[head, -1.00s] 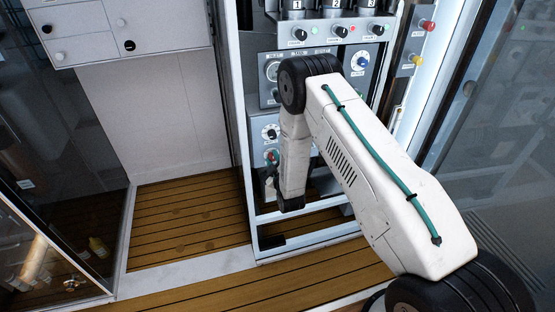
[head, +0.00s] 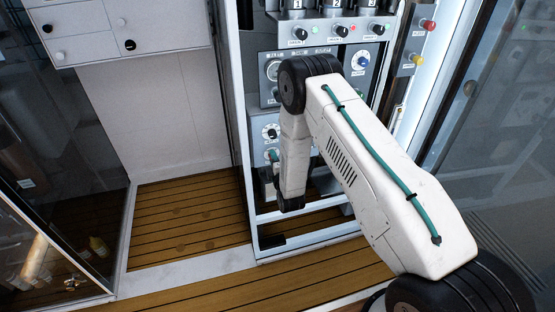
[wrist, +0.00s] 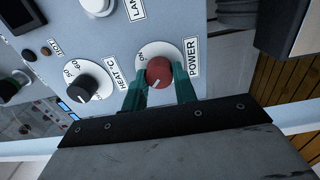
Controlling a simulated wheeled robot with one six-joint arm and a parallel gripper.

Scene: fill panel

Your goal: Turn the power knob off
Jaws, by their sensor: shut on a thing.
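The power knob (wrist: 158,71) is red and round, with a pale mark on its face. It sits on a white dial disc beside the POWER label (wrist: 194,58) in the wrist view. In the head view my wrist and arm hide most of the gripper, and only a bit of teal (head: 271,155) shows at the lower panel.
The HEAT knob (wrist: 83,86), black on a white dial, is close to the left in the wrist view. More knobs and lights cover the panel above. My arm crosses in front of the cabinet frame (head: 244,160). The wooden floor (head: 190,215) to the left is clear.

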